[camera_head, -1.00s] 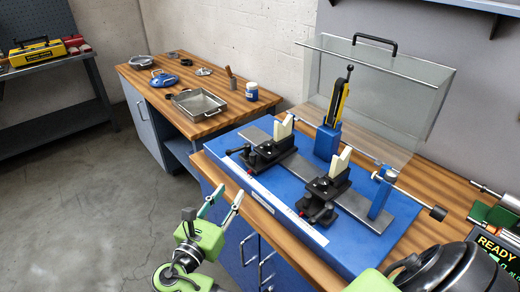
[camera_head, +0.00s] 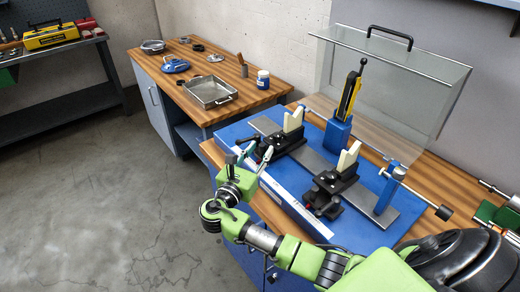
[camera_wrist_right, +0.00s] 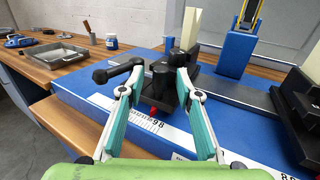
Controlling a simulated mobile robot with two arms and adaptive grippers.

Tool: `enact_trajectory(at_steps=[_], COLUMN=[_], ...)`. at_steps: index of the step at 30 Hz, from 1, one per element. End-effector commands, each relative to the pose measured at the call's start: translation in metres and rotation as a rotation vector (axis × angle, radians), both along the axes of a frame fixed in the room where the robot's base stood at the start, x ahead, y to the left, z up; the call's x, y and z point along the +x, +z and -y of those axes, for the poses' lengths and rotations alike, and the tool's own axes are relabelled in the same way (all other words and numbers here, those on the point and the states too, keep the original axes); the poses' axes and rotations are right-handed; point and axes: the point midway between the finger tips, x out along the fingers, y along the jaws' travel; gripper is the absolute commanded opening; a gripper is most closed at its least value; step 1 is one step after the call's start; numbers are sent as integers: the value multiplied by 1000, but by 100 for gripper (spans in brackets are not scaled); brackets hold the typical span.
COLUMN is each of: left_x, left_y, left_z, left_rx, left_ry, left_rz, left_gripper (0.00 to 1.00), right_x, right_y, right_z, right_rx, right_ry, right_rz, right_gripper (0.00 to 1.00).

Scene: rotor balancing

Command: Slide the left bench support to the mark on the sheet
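The left bench support (camera_head: 285,140), a black carriage with a cream V-block, stands on the grey rail of the blue bench. In the right wrist view its black knob (camera_wrist_right: 161,75) and red pointer (camera_wrist_right: 153,110) show near a white scale strip (camera_wrist_right: 145,122). My right gripper (camera_head: 255,153) is at the support's front left side. In the wrist view its fingers (camera_wrist_right: 160,70) are apart, one on each side of the knob; contact cannot be told. The right bench support (camera_head: 335,182) stands farther right on the rail. My left gripper is not in view. I cannot make out the sheet's mark.
A clear guard (camera_head: 385,85) with a black handle stands behind the bench. A blue post with a yellow part (camera_head: 343,112) rises behind the rail. On the wooden side table are a metal tray (camera_head: 210,92) and a blue-white jar (camera_head: 263,79). Floor at left is free.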

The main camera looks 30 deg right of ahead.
Motion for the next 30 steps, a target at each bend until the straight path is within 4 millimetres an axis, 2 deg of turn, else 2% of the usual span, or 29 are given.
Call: enact_trajectory(at_steps=[10,11,14,15,20,27,30], left_x=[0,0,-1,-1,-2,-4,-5], left_y=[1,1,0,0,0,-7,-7], left_z=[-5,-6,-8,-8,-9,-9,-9], left_rx=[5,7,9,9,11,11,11], left_ry=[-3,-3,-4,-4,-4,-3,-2], left_rz=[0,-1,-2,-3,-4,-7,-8], left_gripper=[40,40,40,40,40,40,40], right_x=[3,3,3,2,4,29,34], right_y=[-1,-1,-1,-1,-1,0,0], right_z=[5,5,5,5,5,3,2], right_rx=[0,0,0,0,0,0,0], right_ry=[-1,-1,-1,-1,-1,-1,1], right_rz=[-1,-1,-1,-1,-1,2,1], right_gripper=[32,29,3,0,0,0,0])
